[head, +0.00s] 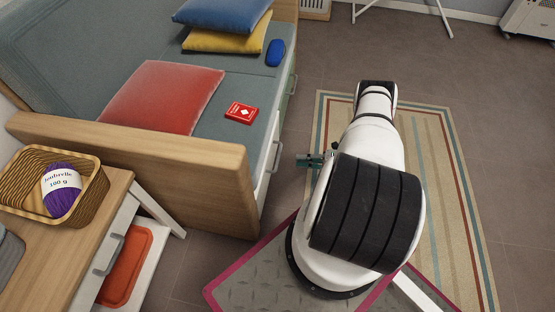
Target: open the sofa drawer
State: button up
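The sofa (200,175) stands at the left with a wooden arm end and grey-green cushions. Low on its right side is a pale drawer front (263,183) with a grey bar handle (275,157). Farther back on the same side is a second handle (292,84). The drawer fronts are seen at a steep angle and look flush with the sofa side. My gripper (303,160) is small and partly hidden behind my arm. It points left at the nearer handle, with a small gap between them. Its finger opening cannot be made out.
On the sofa are a red cushion (165,95), blue and yellow cushions, a red card box (242,113) and a blue mouse-like object (275,52). A side table (75,240) with a wicker basket (85,205) stands at lower left.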

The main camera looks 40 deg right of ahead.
aim_at(278, 158)
jog(key=b+x, duration=0.1)
jog(key=x, duration=0.9)
jog(key=shift+b, duration=0.35)
grip_shut()
